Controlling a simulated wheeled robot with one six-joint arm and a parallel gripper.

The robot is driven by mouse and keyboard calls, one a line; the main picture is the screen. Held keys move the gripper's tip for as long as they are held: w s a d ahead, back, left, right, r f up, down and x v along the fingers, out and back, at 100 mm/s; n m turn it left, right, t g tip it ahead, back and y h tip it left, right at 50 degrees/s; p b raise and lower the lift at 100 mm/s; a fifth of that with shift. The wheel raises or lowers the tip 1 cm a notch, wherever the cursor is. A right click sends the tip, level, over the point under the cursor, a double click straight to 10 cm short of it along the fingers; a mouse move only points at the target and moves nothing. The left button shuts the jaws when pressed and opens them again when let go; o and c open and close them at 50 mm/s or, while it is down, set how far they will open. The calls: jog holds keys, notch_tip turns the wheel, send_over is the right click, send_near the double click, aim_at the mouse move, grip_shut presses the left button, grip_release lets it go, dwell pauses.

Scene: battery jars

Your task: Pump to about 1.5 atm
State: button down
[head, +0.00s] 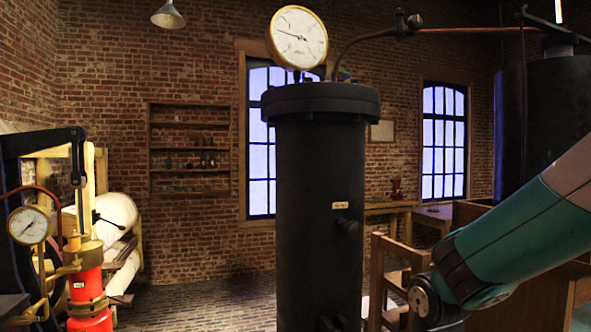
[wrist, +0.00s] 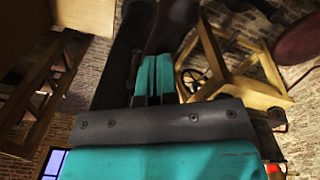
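A tall black cylinder (head: 320,200) stands upright in the middle of the head view. A white round gauge (head: 298,38) sits on top, its needle pointing left and slightly up; its numbers are too small to read. At the left is a pump with a red barrel (head: 90,290), a black lever (head: 45,140) and a second gauge (head: 29,225). My gripper (wrist: 155,70) shows in the wrist view with its teal fingers close together, a thin dark line between them. I see nothing clearly held. A dark shape lies beyond the fingertips. The gripper is out of the head view.
Wooden frames (head: 400,262) stand right of the cylinder, close to my teal arm. A thin pipe (head: 450,30) runs from the cylinder top to a dark tank (head: 555,110). White rolls (head: 105,215) lie behind the pump. Brick floor (head: 210,300) is clear between pump and cylinder.

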notch_tip(320, 180, down, 10)
jog(key=b, duration=0.6)
notch_tip(320, 180, up, 16)
jog(key=p, duration=1.3)
jog(key=shift+f, duration=0.45)
jog(key=shift+f, duration=0.1)
notch_tip(320, 180, down, 15)
jog(key=b, duration=1.1)
notch_tip(320, 180, up, 16)
jog(key=p, duration=1.3)
jog(key=shift+f, duration=0.4)
